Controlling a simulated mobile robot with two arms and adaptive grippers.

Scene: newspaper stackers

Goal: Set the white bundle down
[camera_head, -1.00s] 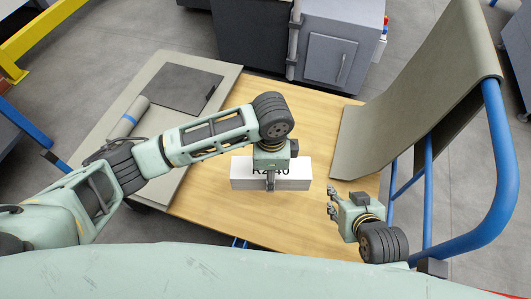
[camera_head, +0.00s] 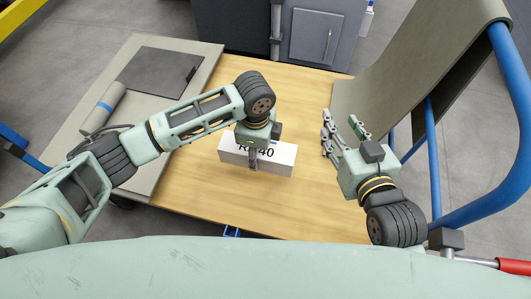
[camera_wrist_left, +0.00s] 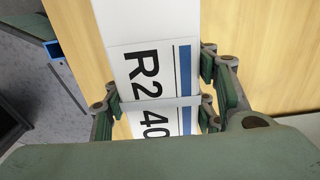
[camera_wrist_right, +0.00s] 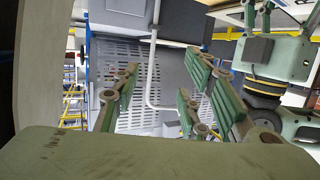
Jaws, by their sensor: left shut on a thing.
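The white bundle (camera_head: 282,161) is a long white block with a band and an "R240" label, over the middle of the wooden table (camera_head: 300,215). My left gripper (camera_head: 253,157) reaches down onto it from above. In the left wrist view the fingers (camera_wrist_left: 160,105) are closed against both long sides of the bundle (camera_wrist_left: 150,65). I cannot tell whether its underside touches the table. My right gripper (camera_head: 331,133) is open and empty, to the right of the bundle and apart from it. Its spread fingers also show in the right wrist view (camera_wrist_right: 165,100).
A grey board (camera_head: 148,125) with a dark sheet (camera_head: 160,72) and a grey roll (camera_head: 103,108) lies at the left. A curved grey chute (camera_head: 400,65) on a blue tube frame (camera_head: 507,120) stands at the right. A dark cabinet (camera_head: 317,35) stands behind. Bare table surrounds the bundle.

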